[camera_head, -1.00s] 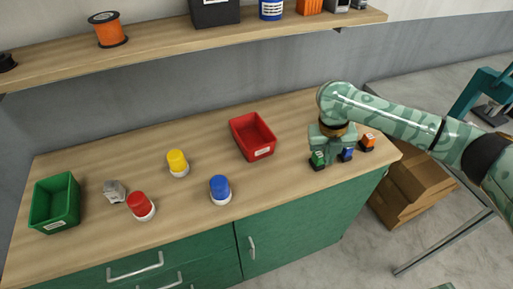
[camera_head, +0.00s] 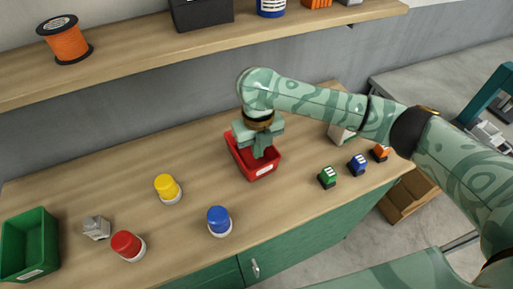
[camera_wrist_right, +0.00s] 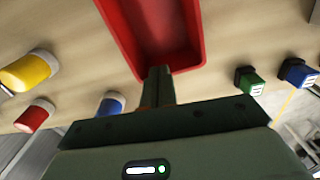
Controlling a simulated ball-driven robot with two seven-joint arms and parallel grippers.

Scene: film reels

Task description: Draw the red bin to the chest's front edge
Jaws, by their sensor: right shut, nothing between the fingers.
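The red bin (camera_head: 265,172) stands on the wooden top of the green chest (camera_head: 310,231), set back from the front edge. My right gripper (camera_head: 261,153) is shut and empty. It points down at the bin, with its fingers overlapping the bin's interior in the head view. In the right wrist view, the shut fingers (camera_wrist_right: 158,73) show against the end wall of the bin (camera_wrist_right: 152,30). I cannot tell whether they touch it. My gripper hides part of the bin's back. My left gripper is not in view.
A blue-capped jar (camera_head: 219,219) stands left of the bin's front, and a yellow-capped jar (camera_head: 167,187) farther left. A red-capped jar (camera_head: 127,245) and green bin (camera_head: 28,243) stand at left. Small green (camera_head: 327,177), blue (camera_head: 357,164) and orange (camera_head: 380,152) blocks stand right.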

